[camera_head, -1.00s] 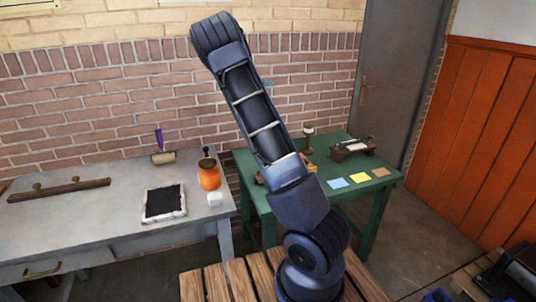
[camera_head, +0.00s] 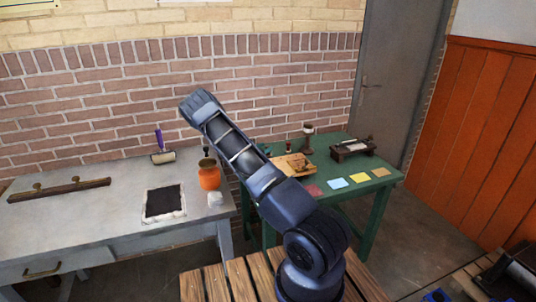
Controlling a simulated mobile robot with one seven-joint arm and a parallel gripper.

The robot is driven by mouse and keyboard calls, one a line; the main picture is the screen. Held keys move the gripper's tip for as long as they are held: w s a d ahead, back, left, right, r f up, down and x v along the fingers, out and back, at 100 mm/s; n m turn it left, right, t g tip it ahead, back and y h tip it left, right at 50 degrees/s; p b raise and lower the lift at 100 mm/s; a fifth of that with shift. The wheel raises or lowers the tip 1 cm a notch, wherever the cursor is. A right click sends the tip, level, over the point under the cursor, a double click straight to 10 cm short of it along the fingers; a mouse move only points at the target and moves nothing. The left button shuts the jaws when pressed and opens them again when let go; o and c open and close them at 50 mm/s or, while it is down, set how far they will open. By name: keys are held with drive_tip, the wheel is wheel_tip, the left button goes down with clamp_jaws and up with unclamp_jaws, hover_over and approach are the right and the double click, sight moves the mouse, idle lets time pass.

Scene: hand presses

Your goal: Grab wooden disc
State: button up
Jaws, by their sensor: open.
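I cannot single out a wooden disc with certainty. On the green table, a light wooden board (camera_head: 291,171) carries small brown parts, too small to make out. My arm partly covers the table's left side. Behind the board stands a small upright piece with a pale round top (camera_head: 308,128). My arm rises from the bottom centre and leans up to the left, its bent upper end in front of the brick wall. My gripper does not show in this view.
A grey table (camera_head: 110,200) at left holds an orange jar (camera_head: 209,178), a black ink slab (camera_head: 164,203), a roller (camera_head: 163,156) and a wooden bar (camera_head: 60,190). The green table (camera_head: 345,197) also bears a small press (camera_head: 352,149) and coloured cards (camera_head: 359,178).

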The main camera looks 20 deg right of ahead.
wheel_tip(320, 180, down, 2)
drive_tip(key=shift+d, duration=0.1)
drive_tip(key=shift+x, duration=2.4)
drive_tip(key=c, duration=1.1)
